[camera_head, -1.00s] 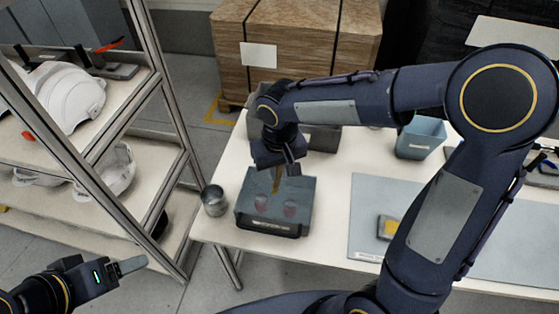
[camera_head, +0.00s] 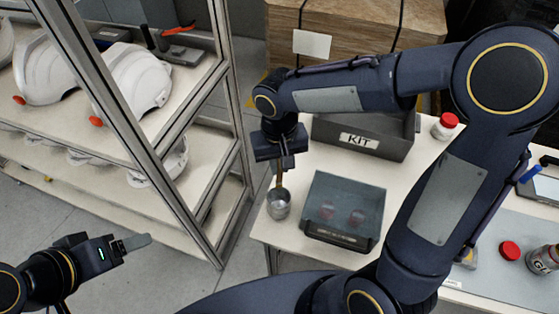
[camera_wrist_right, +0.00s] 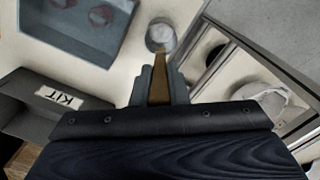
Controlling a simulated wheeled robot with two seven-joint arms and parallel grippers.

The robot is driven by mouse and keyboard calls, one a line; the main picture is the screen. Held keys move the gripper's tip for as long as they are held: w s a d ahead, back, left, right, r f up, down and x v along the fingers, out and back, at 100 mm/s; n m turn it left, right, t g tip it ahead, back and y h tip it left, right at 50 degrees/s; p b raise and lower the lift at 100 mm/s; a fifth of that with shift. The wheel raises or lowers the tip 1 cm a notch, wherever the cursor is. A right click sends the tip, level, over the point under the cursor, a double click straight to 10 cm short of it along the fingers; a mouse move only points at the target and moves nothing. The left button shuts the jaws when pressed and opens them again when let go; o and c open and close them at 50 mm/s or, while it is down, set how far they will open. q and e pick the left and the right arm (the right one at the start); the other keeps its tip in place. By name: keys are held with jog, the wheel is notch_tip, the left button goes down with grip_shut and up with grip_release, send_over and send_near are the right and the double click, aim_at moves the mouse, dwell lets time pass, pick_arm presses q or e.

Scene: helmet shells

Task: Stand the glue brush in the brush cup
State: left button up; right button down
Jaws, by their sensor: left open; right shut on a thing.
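The glue brush (camera_head: 280,174) has a brown handle and hangs roughly upright from my right gripper (camera_head: 281,160), which is shut on it. The metal brush cup (camera_head: 278,204) stands near the table's left edge, directly below the brush in the head view. In the right wrist view the brush (camera_wrist_right: 158,80) points toward the cup (camera_wrist_right: 160,36) between the fingers of the right gripper (camera_wrist_right: 160,88). The brush's lower end meets the cup's rim in the picture; I cannot tell whether it is inside. My left gripper (camera_head: 135,243) is open and empty, away from the table at lower left.
A tinted case (camera_head: 345,207) with two red-topped things stands right of the cup. A grey KIT bin (camera_head: 362,137) stands behind. A shelf rack (camera_head: 236,130) with white helmet shells (camera_head: 137,80) is close on the left. A red-lidded jar (camera_head: 445,126) stands at the back right.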

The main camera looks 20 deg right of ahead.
aim_at(279, 180)
jog(key=shift+f+b, duration=1.3)
jog(key=shift+f, duration=0.7)
jog(key=shift+f+b, duration=1.9)
jog(key=shift+f, duration=0.2)
jog(key=shift+f+b, duration=2.2)
jog(key=shift+f, duration=0.3)
jog(key=c, duration=1.3)
grip_release()
jog(key=shift+c, duration=0.2)
notch_tip(279, 180, up, 8)
jog(key=shift+f, duration=0.1)
